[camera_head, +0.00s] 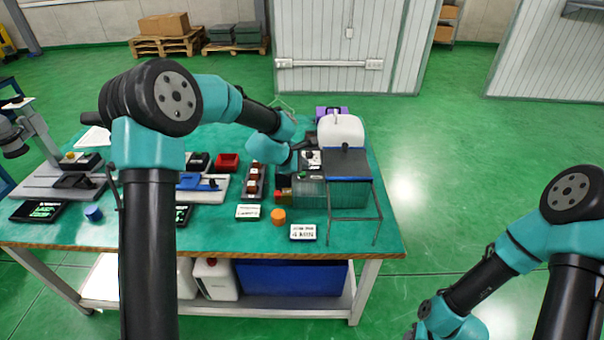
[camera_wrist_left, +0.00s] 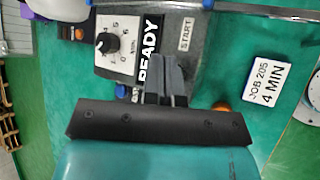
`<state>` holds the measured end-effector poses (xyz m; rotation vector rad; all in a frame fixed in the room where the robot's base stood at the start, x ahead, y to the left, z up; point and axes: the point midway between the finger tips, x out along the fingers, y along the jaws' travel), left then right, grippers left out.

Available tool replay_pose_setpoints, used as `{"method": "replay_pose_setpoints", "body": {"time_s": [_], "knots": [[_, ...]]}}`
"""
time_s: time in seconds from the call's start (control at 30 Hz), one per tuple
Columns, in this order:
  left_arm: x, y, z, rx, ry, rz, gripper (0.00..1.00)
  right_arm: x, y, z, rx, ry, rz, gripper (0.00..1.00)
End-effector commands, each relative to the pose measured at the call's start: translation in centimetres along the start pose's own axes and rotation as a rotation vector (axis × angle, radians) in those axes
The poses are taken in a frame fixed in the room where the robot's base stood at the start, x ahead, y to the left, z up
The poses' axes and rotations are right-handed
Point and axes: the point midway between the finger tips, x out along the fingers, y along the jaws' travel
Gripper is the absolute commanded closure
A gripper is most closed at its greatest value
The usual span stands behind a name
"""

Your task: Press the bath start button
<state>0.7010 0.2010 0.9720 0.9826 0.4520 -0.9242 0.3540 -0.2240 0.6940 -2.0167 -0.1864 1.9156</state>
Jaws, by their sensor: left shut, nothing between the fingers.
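The bath's control panel (camera_wrist_left: 125,45) shows in the left wrist view, with a dial and black knob (camera_wrist_left: 107,43), a READY display (camera_wrist_left: 149,47) and a START label (camera_wrist_left: 186,35). I cannot make out the start button itself; my fingers may cover it. My left gripper (camera_wrist_left: 165,78) is shut and empty, its fingertips over the panel just below the START label. Whether they touch it I cannot tell. In the head view the panel (camera_head: 309,158) stands at the tank's left, with my left wrist beside it. My right gripper is out of the frame.
A clear tank (camera_head: 340,195) with a dark top plate (camera_head: 347,162) stands right of the panel, a white container (camera_head: 340,131) behind it. A 4 MIN card (camera_head: 303,232) and an orange cylinder (camera_head: 278,216) lie in front.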

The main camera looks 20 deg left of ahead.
Motion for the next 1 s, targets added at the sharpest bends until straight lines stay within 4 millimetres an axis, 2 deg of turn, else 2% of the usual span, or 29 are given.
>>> {"method": "replay_pose_setpoints", "body": {"time_s": [1.0], "knots": [[0.59,-0.42,-0.45,0.000,0.000,0.001,1.00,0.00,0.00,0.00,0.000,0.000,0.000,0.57]]}}
